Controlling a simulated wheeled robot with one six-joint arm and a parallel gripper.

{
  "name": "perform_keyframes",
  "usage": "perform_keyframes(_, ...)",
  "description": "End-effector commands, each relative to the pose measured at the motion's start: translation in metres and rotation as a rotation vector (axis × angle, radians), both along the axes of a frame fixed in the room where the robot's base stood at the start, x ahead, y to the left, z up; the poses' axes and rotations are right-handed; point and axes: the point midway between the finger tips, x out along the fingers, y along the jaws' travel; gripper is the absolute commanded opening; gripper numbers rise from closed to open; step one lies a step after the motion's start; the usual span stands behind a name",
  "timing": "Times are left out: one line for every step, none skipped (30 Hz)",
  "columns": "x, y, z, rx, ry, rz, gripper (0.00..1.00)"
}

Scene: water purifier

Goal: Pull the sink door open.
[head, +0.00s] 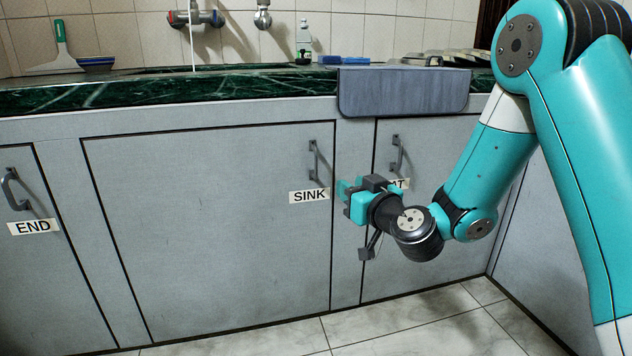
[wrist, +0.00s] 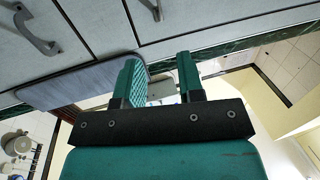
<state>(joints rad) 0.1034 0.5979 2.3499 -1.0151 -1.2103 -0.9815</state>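The sink door (head: 220,225) is a wide grey cabinet panel, shut flush in its frame. Its dark vertical bar handle (head: 315,160) is at the upper right, above a white "SINK" label (head: 309,196). My gripper (head: 347,190) is to the right of and below this handle, apart from it, in front of the cabinet post. In the wrist view the picture is upside down. The two teal fingers (wrist: 160,82) are apart with nothing held between them, and what appears to be the sink handle (wrist: 151,9) lies beyond them at the top edge.
A second door handle (head: 397,155) is close to the right, its label partly hidden by my gripper. A grey cloth (head: 403,92) hangs over the green counter edge (head: 170,115). The "END" door (head: 40,280) is at far left. The tiled floor (head: 410,328) in front looks clear.

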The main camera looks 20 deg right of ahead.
Motion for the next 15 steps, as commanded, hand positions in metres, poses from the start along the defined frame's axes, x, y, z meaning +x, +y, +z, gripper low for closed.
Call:
perform_keyframes(0.002,-0.001,0.000,-0.001,-0.002,-0.005,0.35)
perform_keyframes(0.004,-0.001,0.001,0.000,-0.003,-0.007,0.35)
perform_keyframes(0.008,0.000,0.003,0.001,-0.003,-0.007,0.35)
perform_keyframes(0.010,0.000,0.004,0.000,-0.002,-0.007,0.35)
perform_keyframes(0.013,0.001,0.006,-0.001,-0.002,-0.006,0.35)
perform_keyframes(0.018,0.003,0.007,-0.001,-0.002,-0.005,0.35)
perform_keyframes(0.022,0.004,0.007,0.000,-0.002,-0.005,0.35)
perform_keyframes(0.027,0.005,0.007,-0.001,-0.001,-0.004,0.35)
perform_keyframes(0.033,0.006,0.008,-0.001,-0.002,-0.004,0.35)
perform_keyframes(0.037,0.007,0.008,-0.001,-0.001,-0.004,0.35)
perform_keyframes(0.042,0.008,0.009,-0.001,-0.001,-0.003,0.35)
perform_keyframes(0.047,0.009,0.009,-0.002,-0.001,-0.003,0.35)
perform_keyframes(0.051,0.010,0.009,0.000,-0.001,-0.003,0.35)
perform_keyframes(0.056,0.011,0.009,-0.002,-0.002,-0.004,0.35)
perform_keyframes(0.062,0.012,0.009,-0.002,-0.002,-0.003,0.35)
